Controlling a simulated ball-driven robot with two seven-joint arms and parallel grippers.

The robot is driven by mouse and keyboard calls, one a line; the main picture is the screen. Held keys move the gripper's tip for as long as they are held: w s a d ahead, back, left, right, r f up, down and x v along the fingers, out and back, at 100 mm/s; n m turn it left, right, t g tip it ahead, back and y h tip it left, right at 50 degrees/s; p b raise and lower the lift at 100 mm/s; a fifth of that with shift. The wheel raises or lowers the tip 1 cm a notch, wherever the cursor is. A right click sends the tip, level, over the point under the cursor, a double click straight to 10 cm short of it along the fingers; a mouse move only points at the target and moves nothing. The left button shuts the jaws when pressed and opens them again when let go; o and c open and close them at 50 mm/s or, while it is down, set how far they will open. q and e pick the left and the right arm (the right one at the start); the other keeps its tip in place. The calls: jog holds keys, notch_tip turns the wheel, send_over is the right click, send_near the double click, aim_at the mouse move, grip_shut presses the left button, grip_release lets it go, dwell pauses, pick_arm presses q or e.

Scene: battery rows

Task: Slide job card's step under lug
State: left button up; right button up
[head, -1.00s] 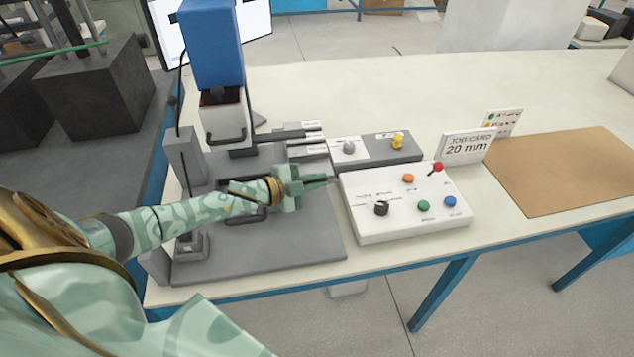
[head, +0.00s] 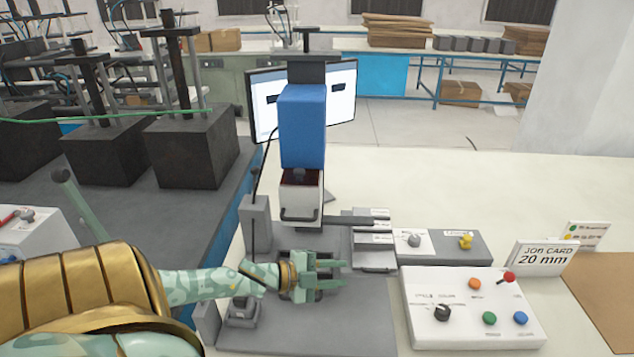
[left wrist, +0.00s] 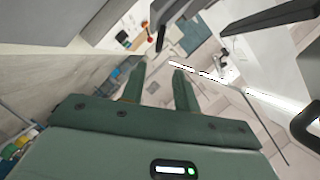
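The job card (head: 545,254) stands on the bench and reads 20 mm. A grey stepped block (head: 374,259) with several pale labelled steps sits right of the press column; its label text is too small to read. A flat dark grey bar (head: 347,220) reaches from the press toward the rear step; I cannot tell whether it is the lug or whether it touches. My left gripper (head: 343,275) is over the grey base plate, in front of and left of the stepped block. Its fingers (left wrist: 160,82) are apart with nothing between them. My right gripper is out of view.
The blue-headed press (head: 302,125) stands behind the gripper. A white control box (head: 470,325) with coloured buttons is at right. A grey strip (head: 437,256) with a grey and a yellow knob lies behind it. Open bench lies beyond; a brown mat (head: 612,290) is far right.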

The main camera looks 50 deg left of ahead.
pick_arm(q)
jog(key=v, duration=0.4)
jog(key=shift+s+a, duration=0.25)
jog(key=shift+s, duration=0.1)
